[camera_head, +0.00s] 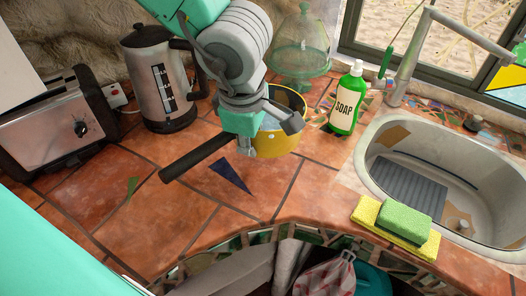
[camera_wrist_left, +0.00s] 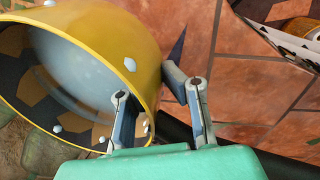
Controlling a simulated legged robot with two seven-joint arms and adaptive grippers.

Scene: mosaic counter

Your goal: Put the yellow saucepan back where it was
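The yellow saucepan (camera_head: 281,145) stands on the tiled counter near the middle of the head view, its dark handle (camera_head: 196,157) pointing to the lower left. In the left wrist view the saucepan (camera_wrist_left: 145,50) fills the left side, showing its pale inside. My left gripper (camera_head: 268,128) is at the handle side of the pan and hides part of its rim. In the wrist view the left gripper's fingers (camera_wrist_left: 157,92) are spread apart, one over the pan's opening and one outside its wall. I cannot tell whether they touch it. My right gripper is not in view.
A kettle (camera_head: 158,83) and a toaster (camera_head: 55,125) stand at left. A glass dome (camera_head: 301,50) is behind the pan. A green soap bottle (camera_head: 346,103) is right of it, beside the sink (camera_head: 366,160). A sponge (camera_head: 404,221) lies at the front edge. Tiles left of the handle are clear.

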